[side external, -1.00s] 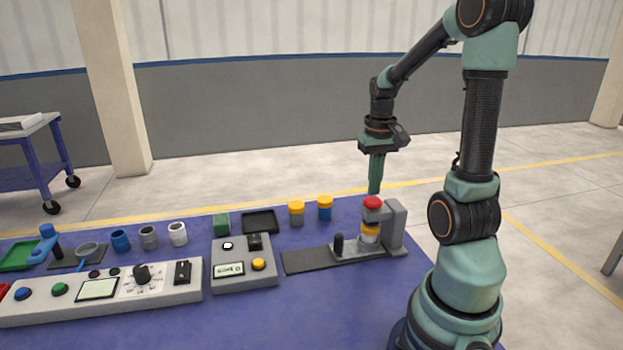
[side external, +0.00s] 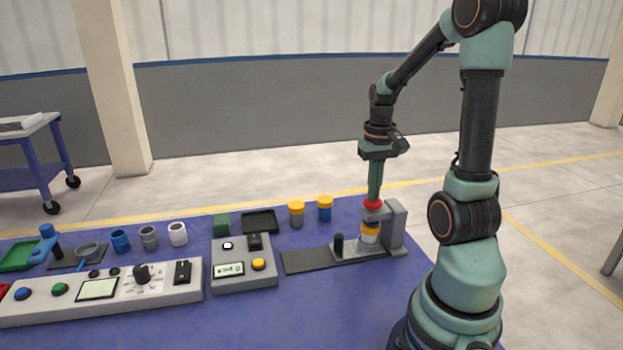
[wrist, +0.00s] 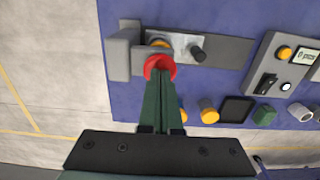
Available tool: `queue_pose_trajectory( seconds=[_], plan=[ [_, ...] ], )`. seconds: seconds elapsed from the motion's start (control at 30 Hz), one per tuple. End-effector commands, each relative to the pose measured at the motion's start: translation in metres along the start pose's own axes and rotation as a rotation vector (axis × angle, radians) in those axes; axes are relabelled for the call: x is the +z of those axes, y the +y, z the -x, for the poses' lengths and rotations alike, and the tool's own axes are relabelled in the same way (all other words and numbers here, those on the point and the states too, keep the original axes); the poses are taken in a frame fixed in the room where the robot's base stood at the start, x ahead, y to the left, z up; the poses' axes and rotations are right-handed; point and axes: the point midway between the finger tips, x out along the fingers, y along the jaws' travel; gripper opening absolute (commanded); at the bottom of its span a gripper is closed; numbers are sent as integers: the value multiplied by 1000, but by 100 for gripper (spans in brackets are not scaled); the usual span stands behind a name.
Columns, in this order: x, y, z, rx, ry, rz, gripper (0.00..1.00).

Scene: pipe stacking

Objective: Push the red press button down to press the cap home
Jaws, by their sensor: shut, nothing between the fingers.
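The red press button (side external: 373,204) sits on top of the grey press (side external: 395,222) at the right of the blue table. Under it stands a white pipe with a yellow cap (side external: 370,229). My gripper (side external: 374,197) is shut and empty, pointing straight down with its fingertips at the top of the red button. In the wrist view the shut fingers (wrist: 158,75) overlap the red button (wrist: 160,66) and hide part of it. The fingertips look to be touching the button.
Two yellow-capped pieces (side external: 296,213) stand left of the press. A black tray (side external: 260,222), a green block (side external: 221,224), several cups (side external: 149,237) and two control boxes (side external: 244,268) lie further left. A dark post (side external: 339,244) stands on the press's slide.

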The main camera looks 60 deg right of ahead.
Motion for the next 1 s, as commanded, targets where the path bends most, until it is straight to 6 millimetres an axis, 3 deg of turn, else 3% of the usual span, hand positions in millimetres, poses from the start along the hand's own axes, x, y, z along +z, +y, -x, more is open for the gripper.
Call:
queue_pose_trajectory(
  seconds=[1.0],
  plan=[
    [1, 0, -17, 0, -3, 0, 0]
  ],
)
